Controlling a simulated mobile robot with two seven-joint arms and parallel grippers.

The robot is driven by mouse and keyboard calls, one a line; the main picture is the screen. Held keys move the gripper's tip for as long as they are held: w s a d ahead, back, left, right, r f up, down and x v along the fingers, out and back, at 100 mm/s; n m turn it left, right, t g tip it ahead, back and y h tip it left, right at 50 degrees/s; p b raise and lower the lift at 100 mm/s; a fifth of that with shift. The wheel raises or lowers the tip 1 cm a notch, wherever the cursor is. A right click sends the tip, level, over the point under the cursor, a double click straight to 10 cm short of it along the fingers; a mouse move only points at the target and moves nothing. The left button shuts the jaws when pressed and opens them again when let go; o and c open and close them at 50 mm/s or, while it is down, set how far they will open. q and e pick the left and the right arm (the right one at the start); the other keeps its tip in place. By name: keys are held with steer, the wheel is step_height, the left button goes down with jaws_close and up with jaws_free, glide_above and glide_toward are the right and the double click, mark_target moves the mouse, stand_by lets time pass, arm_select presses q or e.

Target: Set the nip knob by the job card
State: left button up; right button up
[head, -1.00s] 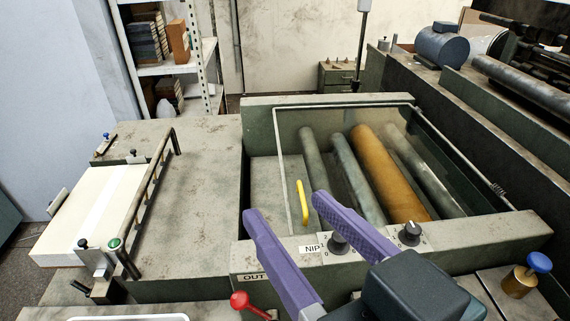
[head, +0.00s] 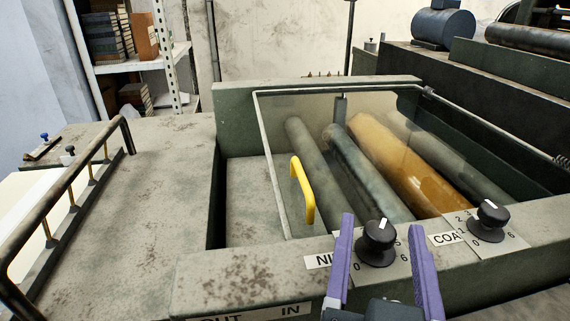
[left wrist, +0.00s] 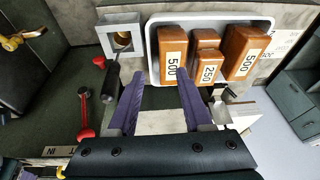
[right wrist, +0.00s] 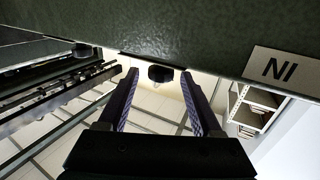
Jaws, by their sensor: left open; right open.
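The nip knob (head: 377,243) is a black round knob with a white pointer mark, on the front rail beside a partly covered label reading "NI". Its plate shows 0 and 6. My right gripper (head: 384,240) is open, its purple fingers one on each side of the knob; I cannot tell whether they touch it. In the right wrist view a dark knob (right wrist: 160,74) shows between the fingertips. My left gripper (left wrist: 158,82) is open and empty in the left wrist view, near a tray of brown blocks. I see no job card that I can read.
The coat knob (head: 488,221) stands close to the right on the same rail. A clear guard with a yellow handle (head: 302,190) covers the rollers (head: 370,170) behind. The tray (left wrist: 272,24) holds several numbered blocks. A red-knobbed lever (left wrist: 84,112) stands near my left gripper.

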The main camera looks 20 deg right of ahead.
mark_target(380, 219)
steer(key=x, duration=0.5)
steer(key=shift+b, duration=0.35)
steer(key=shift+a, duration=0.1)
steer(key=shift+c, duration=0.3)
jaws_close()
